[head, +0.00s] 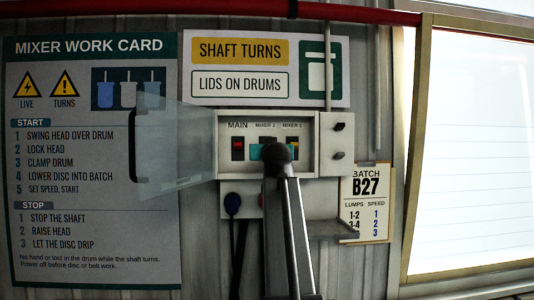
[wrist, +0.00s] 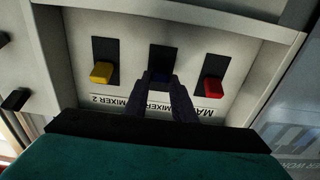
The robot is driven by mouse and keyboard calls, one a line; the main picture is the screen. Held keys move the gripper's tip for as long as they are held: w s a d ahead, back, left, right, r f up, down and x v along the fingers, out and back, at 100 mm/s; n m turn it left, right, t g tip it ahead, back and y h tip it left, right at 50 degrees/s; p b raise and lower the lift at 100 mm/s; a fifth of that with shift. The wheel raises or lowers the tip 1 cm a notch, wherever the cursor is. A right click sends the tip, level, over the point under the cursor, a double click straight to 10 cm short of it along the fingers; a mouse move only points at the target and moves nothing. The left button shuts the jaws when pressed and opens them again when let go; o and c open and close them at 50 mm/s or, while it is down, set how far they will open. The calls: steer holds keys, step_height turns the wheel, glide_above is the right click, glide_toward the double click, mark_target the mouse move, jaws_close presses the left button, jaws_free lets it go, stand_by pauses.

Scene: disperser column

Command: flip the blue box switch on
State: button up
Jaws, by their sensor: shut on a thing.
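The switch box (head: 226,166) is on the wall in the head view, with labels MAIN, MIXER 1 and MIXER 2. The blue switch (wrist: 162,79) is the middle one, under MIXER 1. In the wrist view, which shows the labels upside down, it sits between the fingertips of my gripper (wrist: 158,82). My gripper is shut on it. Fingers hide much of the blue lever, so its exact position is hard to tell. In the head view my gripper (head: 267,151) and arm cover this switch.
The red switch (wrist: 213,88) and yellow switch (wrist: 102,73) stand close on either side of my fingers. A clear cover (head: 175,145) stands open at the box's left. A small shelf (head: 333,228) juts out below right. Cables hang below the box.

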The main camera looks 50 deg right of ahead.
steer(key=shift+w+d+r+g+y, duration=0.15)
steer(key=shift+r+g+y, duration=0.6)
steer(key=shift+g+y, duration=0.2)
steer(key=shift+w+d+r+g+y, duration=0.1)
steer(key=shift+w+r+g+y, duration=0.05)
steer(key=shift+r+g+y, duration=0.8)
steer(key=shift+f+g, duration=0.25)
steer(key=shift+g, duration=0.05)
steer(key=o, duration=1.1)
steer(key=shift+c, duration=0.2)
steer(key=shift+s+a+f, duration=0.1)
steer(key=shift+f, duration=0.05)
steer(key=shift+s+a+f+t+h, duration=0.15)
steer(key=shift+f+t+h, duration=0.35)
steer(key=shift+t+h, duration=0.25)
